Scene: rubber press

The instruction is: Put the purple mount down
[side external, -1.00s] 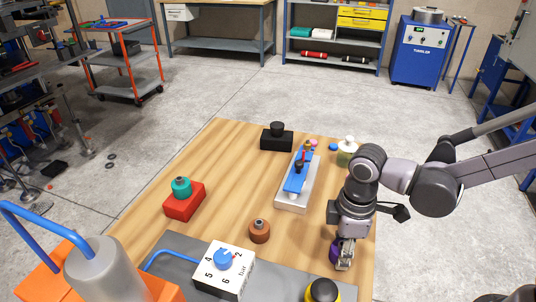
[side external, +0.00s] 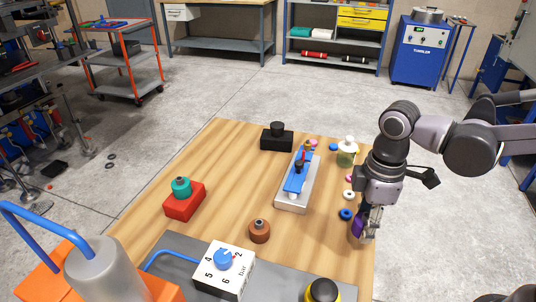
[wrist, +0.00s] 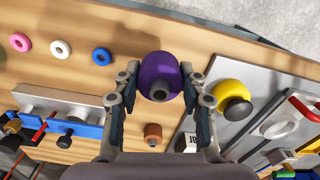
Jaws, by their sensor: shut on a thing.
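The purple mount (wrist: 158,72) is a rounded purple piece with a dark grey stud facing the wrist camera. My gripper (wrist: 160,78) has one finger on each side of it and is shut on it. In the side external view, my gripper (side external: 362,236) points down near the right edge of the wooden table, and the purple mount (side external: 356,227) shows partly behind the fingers. It appears to be held above the table, but its exact clearance cannot be told.
A blue ring (side external: 346,214), a white ring (side external: 348,195) and a brown mount (side external: 259,231) lie on the wooden table (side external: 225,190). A grey fixture with a blue clamp (side external: 297,180) stands behind.

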